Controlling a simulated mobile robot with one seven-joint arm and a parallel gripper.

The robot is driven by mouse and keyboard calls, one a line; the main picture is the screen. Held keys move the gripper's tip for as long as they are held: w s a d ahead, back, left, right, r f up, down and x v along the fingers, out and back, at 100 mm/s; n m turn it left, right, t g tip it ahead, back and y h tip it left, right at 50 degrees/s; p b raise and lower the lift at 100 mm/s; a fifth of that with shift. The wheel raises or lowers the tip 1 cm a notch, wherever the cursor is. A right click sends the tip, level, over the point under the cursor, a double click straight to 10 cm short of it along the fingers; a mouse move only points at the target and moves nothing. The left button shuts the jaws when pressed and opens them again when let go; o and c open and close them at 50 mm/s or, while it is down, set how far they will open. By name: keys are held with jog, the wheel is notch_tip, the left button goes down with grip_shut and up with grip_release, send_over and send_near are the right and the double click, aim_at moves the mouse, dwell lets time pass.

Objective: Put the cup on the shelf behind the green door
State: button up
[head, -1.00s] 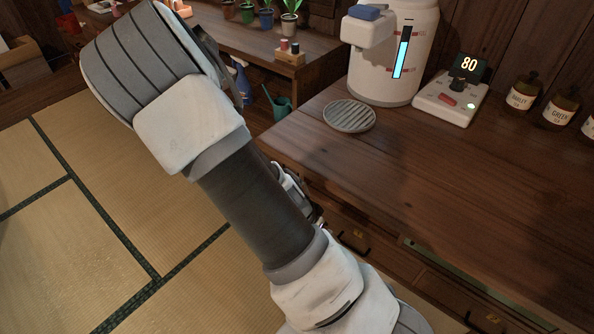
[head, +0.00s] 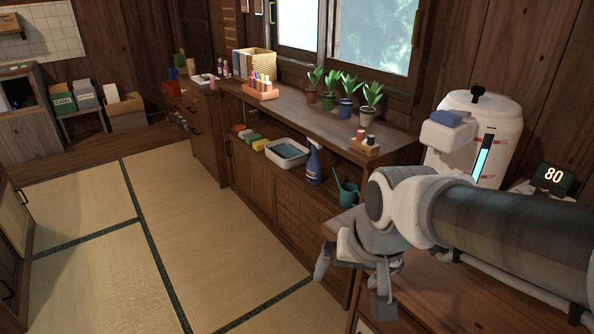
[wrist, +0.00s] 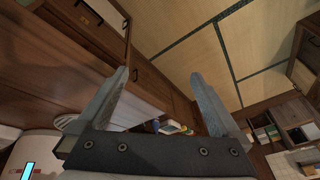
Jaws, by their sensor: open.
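My gripper (head: 352,282) hangs at the end of my arm near the front left edge of the dark wooden counter, in the lower middle of the head view. In the wrist view, its two fingers (wrist: 158,75) are spread apart with nothing between them. I see no cup in either view. I see no green door; a low cabinet (head: 14,232) at the left edge has pale panels, and its inside is hidden.
A water dispenser (head: 482,140) stands on the right counter beside a display reading 80 (head: 554,177). A long sideboard (head: 290,120) carries potted plants; a spray bottle (head: 314,163), basin (head: 287,153) and watering can (head: 346,188) sit lower. The tatami floor (head: 190,225) is clear.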

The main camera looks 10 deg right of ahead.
jog(key=s+r+n+t, duration=0.1)
jog(key=s+r+n, duration=0.1)
jog(key=s+r, duration=0.2)
notch_tip(320, 180, up, 2)
jog(key=shift+s+r+n+h, duration=0.1)
jog(key=shift+s+n+h, duration=0.2)
jog(key=shift+s+n, duration=0.1)
jog(key=shift+s, duration=0.1)
